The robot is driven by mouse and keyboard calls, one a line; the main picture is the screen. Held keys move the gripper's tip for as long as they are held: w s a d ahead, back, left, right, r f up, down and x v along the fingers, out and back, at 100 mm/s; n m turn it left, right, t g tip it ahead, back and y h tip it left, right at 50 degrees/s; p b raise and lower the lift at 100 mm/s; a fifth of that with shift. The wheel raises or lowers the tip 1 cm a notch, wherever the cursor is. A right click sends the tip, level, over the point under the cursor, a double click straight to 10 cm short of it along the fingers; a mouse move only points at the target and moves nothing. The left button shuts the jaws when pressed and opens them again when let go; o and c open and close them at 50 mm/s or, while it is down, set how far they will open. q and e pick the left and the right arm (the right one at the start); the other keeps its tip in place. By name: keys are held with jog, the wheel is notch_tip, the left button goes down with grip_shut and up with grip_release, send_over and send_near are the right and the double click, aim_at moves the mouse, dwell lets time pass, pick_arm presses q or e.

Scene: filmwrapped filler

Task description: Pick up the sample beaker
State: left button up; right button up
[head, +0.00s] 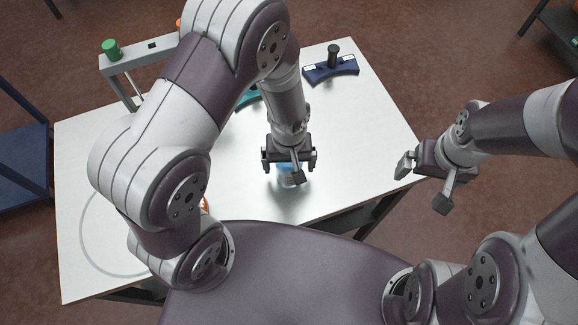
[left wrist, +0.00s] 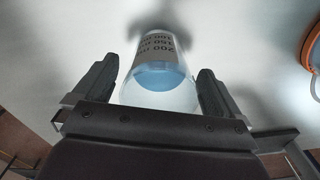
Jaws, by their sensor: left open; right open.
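The sample beaker (left wrist: 160,68) is clear, with a printed volume label and blue liquid inside. In the left wrist view it stands between the two open fingers of my left gripper (left wrist: 152,95), with a gap visible on each side. In the head view the beaker (head: 288,178) shows on the white table, partly hidden beneath my left gripper (head: 288,165). My right gripper (head: 425,182) is open and empty, off the table's right edge.
The white table (head: 352,150) is clear right of the beaker. A dark blue stand with a black knob (head: 331,70) lies at the back. A grey frame with a green knob (head: 112,49) stands back left. An orange ring (left wrist: 314,45) shows in the left wrist view.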

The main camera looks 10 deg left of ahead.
pick_arm(q)
jog(key=shift+w, duration=0.1)
jog(key=c, duration=1.1)
jog(key=shift+c, duration=0.5)
jog(key=shift+r, duration=0.15)
